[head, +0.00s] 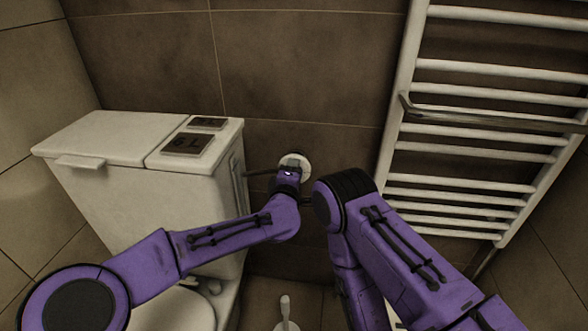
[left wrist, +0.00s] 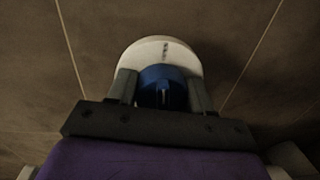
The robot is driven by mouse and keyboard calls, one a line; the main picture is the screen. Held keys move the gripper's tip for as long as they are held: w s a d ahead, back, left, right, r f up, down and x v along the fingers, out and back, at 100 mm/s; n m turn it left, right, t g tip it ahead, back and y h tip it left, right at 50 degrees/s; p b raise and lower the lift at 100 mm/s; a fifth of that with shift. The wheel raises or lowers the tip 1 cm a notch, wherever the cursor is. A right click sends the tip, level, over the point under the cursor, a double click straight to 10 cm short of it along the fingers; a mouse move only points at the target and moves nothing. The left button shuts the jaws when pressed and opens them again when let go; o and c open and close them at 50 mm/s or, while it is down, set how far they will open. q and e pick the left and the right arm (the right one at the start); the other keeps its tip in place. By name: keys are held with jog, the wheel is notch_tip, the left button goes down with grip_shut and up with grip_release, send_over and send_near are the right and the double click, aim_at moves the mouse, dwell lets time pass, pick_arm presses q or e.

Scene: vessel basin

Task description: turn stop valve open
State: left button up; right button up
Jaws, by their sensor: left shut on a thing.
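The stop valve shows in the left wrist view as a blue handle (left wrist: 163,76) in front of a white round plate (left wrist: 148,50) on the wall. The white plate (head: 303,163) also shows in the head view, to the right of the cistern. My left gripper (left wrist: 161,92) is shut on the blue handle, one finger on each side. In the head view my left gripper (head: 289,172) reaches the plate and hides much of the valve. The handle's turn angle is hard to read. My right arm bends downward at the right, and its gripper is hidden.
A white cistern (head: 120,190) with a toilet (head: 180,310) below stands left of the valve. A white towel radiator (head: 470,130) hangs on the right. A pale upright handle (head: 285,308) stands low in the middle. Brown tiled wall surrounds the valve.

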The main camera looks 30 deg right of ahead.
pick_arm(q)
jog(key=shift+s+f+m, duration=0.1)
jog(key=shift+f+m, duration=0.15)
jog(key=shift+m, duration=0.35)
jog(key=o, duration=1)
jog(key=shift+r, duration=0.1)
jog(key=shift+s+a+r, duration=0.1)
jog(key=shift+s+a, duration=0.05)
jog(key=shift+a, duration=0.05)
jog(key=p+v, duration=0.2)
jog(key=v, duration=0.8)
